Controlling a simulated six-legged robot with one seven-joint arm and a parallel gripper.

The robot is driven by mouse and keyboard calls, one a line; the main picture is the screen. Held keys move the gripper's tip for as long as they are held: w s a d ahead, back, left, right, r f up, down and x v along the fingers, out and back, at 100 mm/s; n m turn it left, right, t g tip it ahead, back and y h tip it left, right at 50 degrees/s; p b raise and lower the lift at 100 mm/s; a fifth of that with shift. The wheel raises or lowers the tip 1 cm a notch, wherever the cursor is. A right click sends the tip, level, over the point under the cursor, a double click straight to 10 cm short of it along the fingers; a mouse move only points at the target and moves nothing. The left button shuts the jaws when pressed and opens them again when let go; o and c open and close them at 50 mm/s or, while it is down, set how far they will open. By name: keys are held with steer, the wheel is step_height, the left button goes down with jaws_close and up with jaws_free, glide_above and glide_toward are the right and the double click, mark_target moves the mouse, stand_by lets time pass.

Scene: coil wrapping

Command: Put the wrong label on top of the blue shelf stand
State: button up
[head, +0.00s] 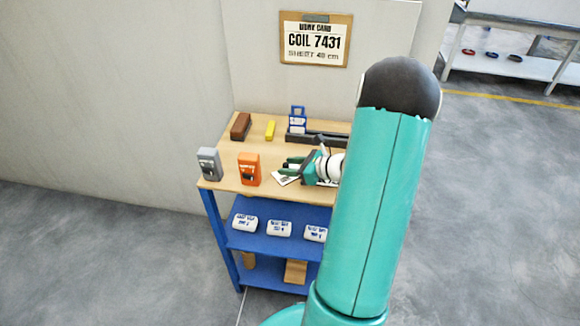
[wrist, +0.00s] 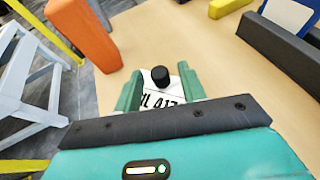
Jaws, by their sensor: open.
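A white label (wrist: 160,98) lies on the wooden top, with printing that partly reads "IL 417"; the rest is hidden by my gripper. A black knob (wrist: 160,76) stands on it. In the head view the label (head: 284,179) shows as a white card below my gripper (head: 288,168). In the wrist view my gripper (wrist: 160,86) is open, its green fingers on either side of the knob. A blue shelved stand (head: 216,222) carries the wooden top (head: 222,178). A work card (head: 316,41) on the wall reads "COIL 7431".
An orange device (head: 249,168) and a grey device (head: 209,163) stand at the front left of the top. A brown block (head: 241,126), a yellow block (head: 270,130) and a small blue holder (head: 297,120) are behind. White packs (head: 279,228) sit on the blue shelf. My arm hides the right side.

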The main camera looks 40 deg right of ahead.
steer(key=v, duration=1.1)
steer(key=shift+s+d+r, duration=0.15)
steer(key=shift+s+d, duration=0.05)
steer(key=shift+s, duration=0.1)
steer(key=w+a+r+n+g+y, duration=0.1)
steer(key=a+r+n+g, duration=0.3)
steer(key=a+n, duration=0.55)
steer(key=w+a+r+n+g+y, duration=0.15)
steer(key=a+r+n+g, duration=0.35)
steer(key=a, duration=0.8)
steer(key=s+a+r+n+t+h, duration=0.1)
steer(key=s+a+r+n+h, duration=0.2)
steer(key=a+n, duration=0.3)
steer(key=s+a+r+n+h, duration=0.4)
steer(key=s+a+r+n, duration=0.1)
steer(key=n, duration=0.6)
steer(key=shift+a+n+t, duration=0.35)
steer(key=shift+a+t, duration=0.05)
steer(key=shift+a, duration=0.5)
steer(key=shift+d+r, duration=0.1)
steer(key=shift+r, duration=0.05)
